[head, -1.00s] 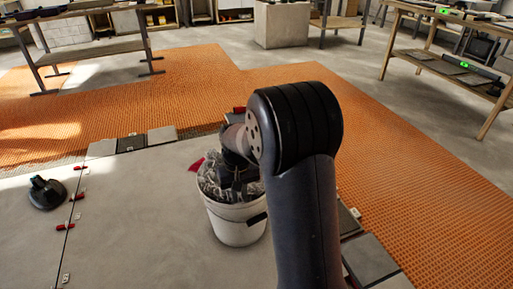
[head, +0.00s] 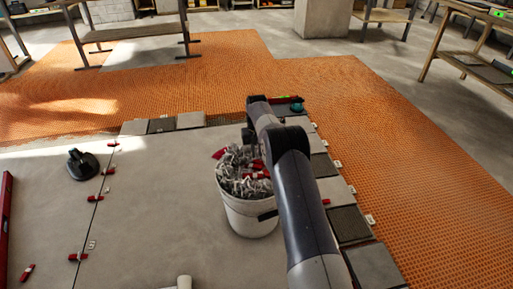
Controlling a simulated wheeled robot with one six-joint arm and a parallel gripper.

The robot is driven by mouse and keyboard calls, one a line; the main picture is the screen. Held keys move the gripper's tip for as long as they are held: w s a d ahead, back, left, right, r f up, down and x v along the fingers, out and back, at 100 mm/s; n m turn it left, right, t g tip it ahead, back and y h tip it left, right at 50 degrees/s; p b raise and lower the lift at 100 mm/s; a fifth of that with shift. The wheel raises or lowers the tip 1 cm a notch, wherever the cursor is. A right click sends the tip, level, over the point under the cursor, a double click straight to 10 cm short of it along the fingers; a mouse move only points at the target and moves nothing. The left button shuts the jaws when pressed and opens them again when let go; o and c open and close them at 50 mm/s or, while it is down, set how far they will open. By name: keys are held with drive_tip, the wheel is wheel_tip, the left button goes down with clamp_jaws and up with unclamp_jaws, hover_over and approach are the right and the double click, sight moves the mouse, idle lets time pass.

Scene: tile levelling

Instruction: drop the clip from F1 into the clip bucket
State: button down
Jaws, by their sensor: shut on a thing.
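The clip bucket (head: 247,218) is a white pail standing on the grey tiles, heaped with grey and red clips. My arm rises from the bottom right and bends over just right of and behind the bucket. The dark end of my gripper (head: 250,138) shows only in part at the bucket's far side, left of my arm. Its fingertips are hidden or too small to make out. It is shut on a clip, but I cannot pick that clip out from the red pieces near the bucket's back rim.
A black suction cup (head: 83,165) sits on the left tiles. Red clips (head: 78,257) lie along the seam there. Small dark and grey tiles (head: 348,225) line the right edge. A red level (head: 5,225) lies at far left. Orange matting (head: 400,140) spreads beyond.

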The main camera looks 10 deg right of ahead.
drive_tip(key=shift+w+f, duration=0.35)
drive_tip(key=shift+f, duration=0.05)
drive_tip(key=shift+f+b, duration=1.8)
drive_tip(key=shift+f, duration=1.1)
drive_tip(key=c, duration=1.3)
unclamp_jaws()
drive_tip(key=shift+r, duration=0.1)
wheel_tip(320, 180, up, 11)
drive_tip(key=p, duration=0.4)
